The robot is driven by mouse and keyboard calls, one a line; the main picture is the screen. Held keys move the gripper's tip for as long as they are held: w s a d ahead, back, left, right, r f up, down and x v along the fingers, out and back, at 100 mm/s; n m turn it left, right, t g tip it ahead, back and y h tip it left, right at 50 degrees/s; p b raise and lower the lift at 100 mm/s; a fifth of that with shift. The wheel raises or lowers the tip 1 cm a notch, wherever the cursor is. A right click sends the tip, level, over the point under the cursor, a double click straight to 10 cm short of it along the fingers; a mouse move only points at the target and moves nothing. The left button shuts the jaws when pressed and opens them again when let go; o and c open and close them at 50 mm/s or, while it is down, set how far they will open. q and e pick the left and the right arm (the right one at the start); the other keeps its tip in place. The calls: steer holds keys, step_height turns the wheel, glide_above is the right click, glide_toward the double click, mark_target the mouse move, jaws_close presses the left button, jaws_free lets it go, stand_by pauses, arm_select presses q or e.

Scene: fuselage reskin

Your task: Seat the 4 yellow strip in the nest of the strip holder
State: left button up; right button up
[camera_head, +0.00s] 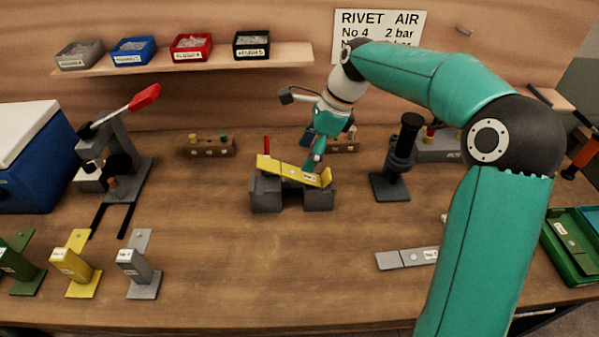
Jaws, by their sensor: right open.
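The yellow strip (277,167) lies across the top of the dark grey strip holder (265,196) at the middle of the bench. It slopes down to the right, with a small white label near its right end. I cannot tell whether it sits flat in the nest. My right gripper (313,163) points down at the strip's right half, its teal finger in front of or just above the strip. It is open; contact is unclear. A red upright piece (267,145) stands behind the strip's left end. My left gripper is out of view.
A dark clamp post (403,160) stands right of the holder. A red-handled press (130,140) and a blue cooler (40,160) stand left. A grey strip (402,259) lies front right. Yellow (77,262), green and grey stands are front left. The front middle is clear.

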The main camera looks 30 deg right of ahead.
mark_target(295, 173)
steer(key=shift+a+p+x, duration=0.1)
steer(key=shift+p+x, duration=0.1)
steer(key=shift+x, duration=1.6)
steer(key=shift+a+p+x, duration=0.15)
steer(key=shift+p+x, duration=0.05)
steer(key=shift+x, duration=1.6)
steer(key=shift+s+r, duration=0.1)
jaws_close()
